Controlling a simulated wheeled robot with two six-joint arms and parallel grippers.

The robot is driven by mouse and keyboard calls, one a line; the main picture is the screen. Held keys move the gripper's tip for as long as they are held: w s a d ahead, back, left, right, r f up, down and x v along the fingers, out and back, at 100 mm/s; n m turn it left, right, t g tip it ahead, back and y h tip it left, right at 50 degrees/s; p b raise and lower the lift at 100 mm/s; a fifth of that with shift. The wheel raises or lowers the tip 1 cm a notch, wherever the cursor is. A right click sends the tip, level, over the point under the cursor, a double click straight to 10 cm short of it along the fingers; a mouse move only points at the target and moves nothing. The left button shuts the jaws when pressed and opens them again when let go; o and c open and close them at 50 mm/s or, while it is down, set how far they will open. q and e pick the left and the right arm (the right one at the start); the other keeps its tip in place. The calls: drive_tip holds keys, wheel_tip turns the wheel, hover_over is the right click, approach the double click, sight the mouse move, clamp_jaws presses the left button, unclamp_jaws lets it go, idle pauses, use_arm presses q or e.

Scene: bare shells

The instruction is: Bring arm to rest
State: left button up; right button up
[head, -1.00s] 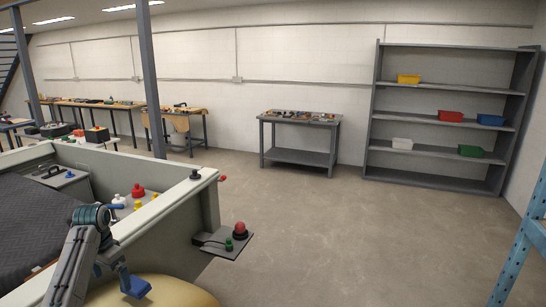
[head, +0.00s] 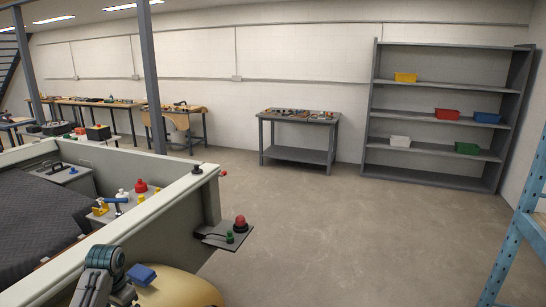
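My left arm comes in at the bottom left, in front of the pale-walled bin. Its grey link and teal joint show, with a blue part at the end that I take for my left gripper (head: 142,274). Its fingers cannot be told apart, so I cannot say whether it is open or shut. It sits low, beside the bin's near wall and apart from the things inside. My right gripper is not in view.
The bin (head: 160,203) holds a dark quilted pad (head: 40,225) and several small coloured items. A side shelf (head: 222,240) carries a red button (head: 240,221). A blue rack (head: 520,235) stands at right. The middle floor is clear, before a workbench (head: 298,118) and shelving (head: 440,88).

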use_arm(q)
drive_tip(key=s+d+f+t, duration=0.1)
drive_tip(key=s+d+f, duration=0.4)
drive_tip(key=s, duration=0.4)
drive_tip(key=s+d+f, duration=0.5)
drive_tip(key=s, duration=0.4)
drive_tip(key=s+d+r+n+t, duration=0.1)
drive_tip(key=s+d+r, duration=0.2)
drive_tip(key=s, duration=0.6)
drive_tip(key=s+d+r+n+t, duration=0.1)
drive_tip(key=s+d+r+n, duration=0.1)
drive_tip(key=s, duration=0.7)
wheel_tip(320, 180, down, 38)
drive_tip(key=a+g+b, duration=0.1)
drive_tip(key=a+b, duration=0.2)
drive_tip(key=b, duration=0.5)
drive_tip(key=s+f+b, duration=0.3)
drive_tip(key=s+f, duration=0.6)
drive_tip(key=f, duration=0.4)
drive_tip(key=s+f+g+b, duration=0.1)
drive_tip(key=s+f+b, duration=0.2)
drive_tip(key=s+f, duration=0.6)
wheel_tip(320, 180, down, 4)
drive_tip(key=shift+a+r, duration=0.1)
drive_tip(key=shift+a, duration=0.25)
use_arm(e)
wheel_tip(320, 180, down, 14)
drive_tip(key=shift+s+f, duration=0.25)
